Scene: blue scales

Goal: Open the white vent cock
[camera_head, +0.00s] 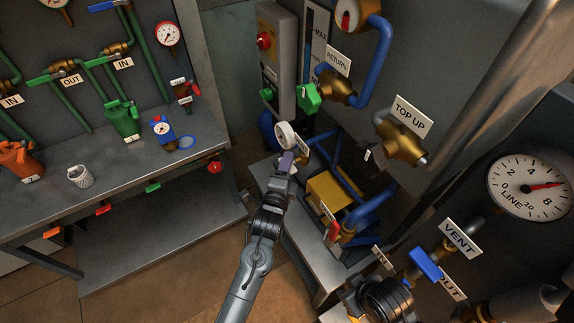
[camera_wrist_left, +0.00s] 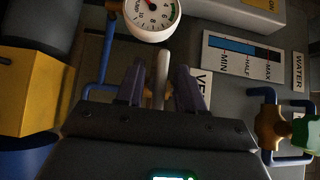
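In the left wrist view, the pale lever of the white vent cock (camera_wrist_left: 160,80) stands upright between my two fingers, below a round gauge. My left gripper (camera_wrist_left: 160,88) is open around it, with a gap visible on each side. A label that starts "VE" is partly hidden behind the right finger. In the head view my left gripper (camera_head: 287,162) is just below the small round gauge (camera_head: 286,134), and it hides the lever. My right gripper's fingers are not in view.
The yellow box (camera_head: 332,194) and blue pipes are close to the right of my left arm. A green handle (camera_head: 308,98) is above the gauge. A workbench (camera_head: 110,180) is at left.

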